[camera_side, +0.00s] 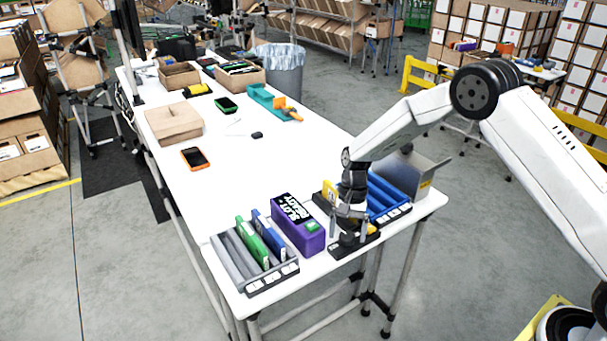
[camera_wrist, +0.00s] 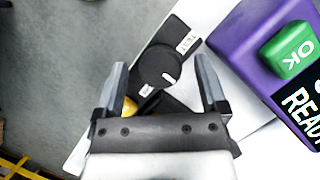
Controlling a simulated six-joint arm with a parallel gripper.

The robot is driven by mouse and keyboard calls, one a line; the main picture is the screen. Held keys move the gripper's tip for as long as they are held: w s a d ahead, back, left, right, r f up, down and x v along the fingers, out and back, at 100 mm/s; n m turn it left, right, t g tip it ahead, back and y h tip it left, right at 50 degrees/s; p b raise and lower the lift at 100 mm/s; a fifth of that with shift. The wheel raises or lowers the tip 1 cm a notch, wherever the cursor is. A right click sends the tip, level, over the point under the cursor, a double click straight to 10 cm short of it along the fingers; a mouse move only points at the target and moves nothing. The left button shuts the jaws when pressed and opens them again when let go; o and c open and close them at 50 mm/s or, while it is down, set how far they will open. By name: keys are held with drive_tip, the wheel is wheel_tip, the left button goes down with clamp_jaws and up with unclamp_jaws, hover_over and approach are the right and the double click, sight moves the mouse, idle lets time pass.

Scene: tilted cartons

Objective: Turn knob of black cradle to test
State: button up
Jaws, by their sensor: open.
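The black cradle (camera_side: 340,248) sits at the near edge of the white table, right of a purple box. In the wrist view its black round knob (camera_wrist: 160,66) has a white pointer line, which points toward the lower right of that picture. A white label reading TEST (camera_wrist: 187,42) is at the upper right of the knob; another small label (camera_wrist: 146,91) is below it, too small to read. My gripper (camera_side: 348,225) is over the cradle, pointing down. In the wrist view its open fingers (camera_wrist: 163,85) are on either side of the knob, apart from it as far as I can see.
The purple box (camera_side: 305,238) with a green OK button (camera_wrist: 289,50) stands close beside the cradle. A grey rack (camera_side: 229,262) with green and blue cards is at left. A blue rack (camera_side: 385,200) is at right. The table's middle is mostly clear.

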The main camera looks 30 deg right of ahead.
clamp_jaws()
idle(0.3)
drive_tip(key=shift+n, duration=0.3)
drive_tip(key=n+g+h, duration=0.1)
drive_tip(key=n, duration=0.2)
drive_tip(key=shift+a+n, duration=0.1)
drive_tip(key=shift+n, duration=0.3)
drive_tip(key=n+h, duration=0.2)
drive_tip(key=n, duration=0.2)
drive_tip(key=shift+n, duration=0.3)
unclamp_jaws()
